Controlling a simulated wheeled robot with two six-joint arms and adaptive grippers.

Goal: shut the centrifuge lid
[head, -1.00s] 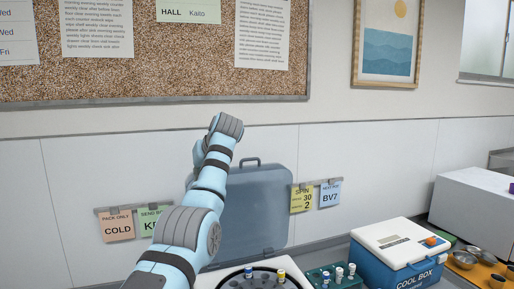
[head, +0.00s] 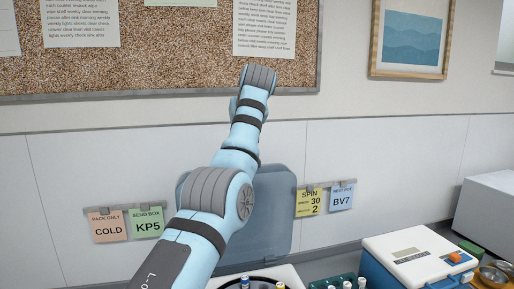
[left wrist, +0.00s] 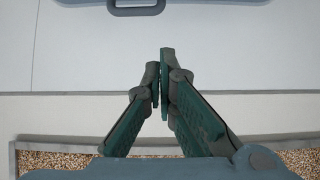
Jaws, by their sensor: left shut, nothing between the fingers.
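The centrifuge lid (head: 272,213) is a blue-grey panel standing upright and open in the head view, partly hidden behind my left arm. Its edge and handle (left wrist: 136,10) show at the top of the left wrist view. The centrifuge body (head: 286,273) is at the bottom edge of the head view, with capped tubes in its dark rotor; most of it is cut off. My left gripper (left wrist: 160,62) is shut and empty, apart from the lid and in front of the wall in the wrist view. In the head view my left arm's wrist hides it. My right gripper is not in view.
A blue and white cool box (head: 420,258) stands to the right of the centrifuge. A green tube rack (head: 333,283) sits between them. Metal bowls (head: 492,275) are at the far right. The wall with its cork board (head: 180,70) and note cards (head: 109,225) is close behind the lid.

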